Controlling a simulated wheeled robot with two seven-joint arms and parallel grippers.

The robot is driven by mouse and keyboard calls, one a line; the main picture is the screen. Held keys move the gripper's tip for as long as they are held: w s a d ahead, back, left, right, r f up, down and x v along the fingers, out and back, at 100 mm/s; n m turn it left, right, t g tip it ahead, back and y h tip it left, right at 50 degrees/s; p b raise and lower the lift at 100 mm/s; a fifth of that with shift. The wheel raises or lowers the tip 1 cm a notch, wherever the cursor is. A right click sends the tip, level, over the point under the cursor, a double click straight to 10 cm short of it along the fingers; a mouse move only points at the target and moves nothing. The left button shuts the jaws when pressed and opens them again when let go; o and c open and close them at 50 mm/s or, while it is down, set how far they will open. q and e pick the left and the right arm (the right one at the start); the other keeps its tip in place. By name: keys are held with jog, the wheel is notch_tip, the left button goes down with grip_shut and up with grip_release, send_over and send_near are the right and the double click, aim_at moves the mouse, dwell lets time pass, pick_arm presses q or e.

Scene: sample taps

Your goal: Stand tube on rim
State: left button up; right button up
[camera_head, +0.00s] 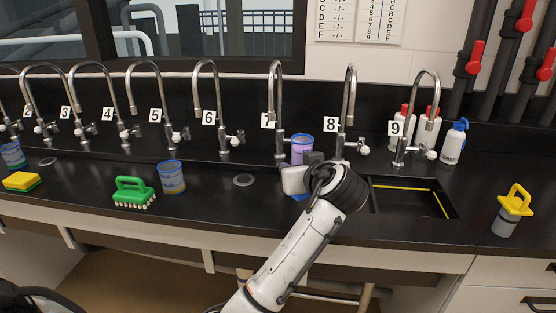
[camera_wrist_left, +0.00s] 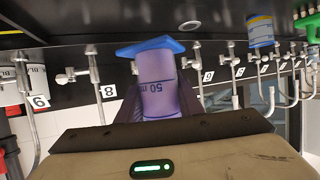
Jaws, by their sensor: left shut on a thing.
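A purple graduated tube (camera_head: 301,148) with a blue edge around its top shows just above my left gripper in the head view. In the wrist view the purple tube (camera_wrist_left: 160,92) sits between the fingers, with its flat blue foot (camera_wrist_left: 150,46) towards the dark counter. My left gripper (camera_head: 298,178) is shut on the tube, and my arm hides its middle. The tube looks roughly upright, foot down; a bit of blue foot shows under the gripper. I cannot tell whether the foot touches the counter. My right gripper is not in view.
Curved metal taps with number cards line the back. A sink (camera_head: 410,197) opens to the right. A blue-rimmed container (camera_head: 172,178), a green brush (camera_head: 133,192) and a yellow sponge (camera_head: 21,181) lie left. A yellow-handled item (camera_head: 513,207) stands far right; bottles (camera_head: 453,143) stand behind.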

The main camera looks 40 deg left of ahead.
pick_arm(q)
notch_tip(320, 180, down, 8)
dwell(0.5)
jog(key=shift+f, duration=0.25)
jog(key=o, duration=1.1)
jog(key=shift+c, duration=0.2)
jog(key=shift+r, duration=0.25)
jog(key=v, duration=1.2)
jog(key=shift+b, duration=0.3)
